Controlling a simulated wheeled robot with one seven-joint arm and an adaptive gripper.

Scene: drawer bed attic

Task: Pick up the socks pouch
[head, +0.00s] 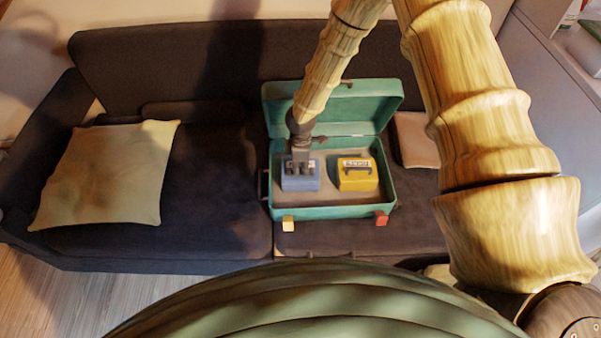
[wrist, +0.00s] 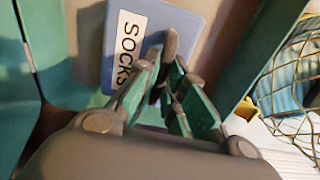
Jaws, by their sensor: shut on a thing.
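The socks pouch (head: 300,182) is a blue block-like pouch in the left half of an open green case (head: 335,211) on the sofa. Its white label reading SOCKS shows in the wrist view, where the pouch (wrist: 184,18) lies just beyond my fingers. My gripper (head: 299,168) reaches down over the pouch from above. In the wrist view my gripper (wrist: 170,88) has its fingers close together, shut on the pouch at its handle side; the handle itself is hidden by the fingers. I cannot tell whether the pouch touches the case floor.
A yellow pouch (head: 355,180) with a dark handle sits to the right in the case. The case lid (head: 375,97) stands open behind. A pale cushion (head: 110,175) lies left on the dark sofa (head: 205,190).

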